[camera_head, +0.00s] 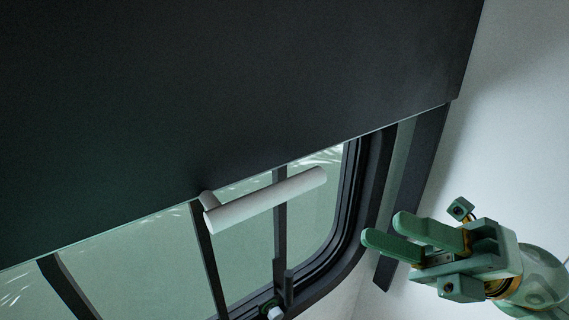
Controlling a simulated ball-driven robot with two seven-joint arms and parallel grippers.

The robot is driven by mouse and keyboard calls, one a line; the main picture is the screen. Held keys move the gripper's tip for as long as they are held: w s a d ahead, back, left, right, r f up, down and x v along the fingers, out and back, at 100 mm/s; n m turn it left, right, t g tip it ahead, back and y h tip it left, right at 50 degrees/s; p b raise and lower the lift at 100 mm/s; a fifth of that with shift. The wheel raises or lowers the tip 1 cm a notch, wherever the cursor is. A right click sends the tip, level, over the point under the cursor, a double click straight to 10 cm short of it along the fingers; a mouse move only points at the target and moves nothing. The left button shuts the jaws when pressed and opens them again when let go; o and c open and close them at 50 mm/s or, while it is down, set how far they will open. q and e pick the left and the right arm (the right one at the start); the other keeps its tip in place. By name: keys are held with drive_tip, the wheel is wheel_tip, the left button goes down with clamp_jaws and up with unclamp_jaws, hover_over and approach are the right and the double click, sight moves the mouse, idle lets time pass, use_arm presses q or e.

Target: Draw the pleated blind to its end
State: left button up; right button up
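The dark blind (250,90) covers the upper part of the window, and its lower edge slants up to the right across the picture. A pale grey bar handle (265,201) sits at that lower edge, in front of the glass. My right gripper (383,232) is at the lower right, to the right of the handle and apart from it. Its two green fingers point left with a gap between them, and nothing is between them. My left gripper is not in view.
The window (240,250) has a dark rounded frame (345,225) and dark vertical bars. A dark side rail (420,165) runs along the right side, close to my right gripper. A small latch (275,312) is at the bottom. The pale wall (520,130) lies on the right.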

sight(284, 182)
drive_tip(key=p+x, duration=0.7)
drive_tip(key=x, duration=0.5)
drive_tip(key=shift+r, duration=0.25)
drive_tip(key=shift+a+r, duration=0.1)
drive_tip(key=shift+a, duration=0.65)
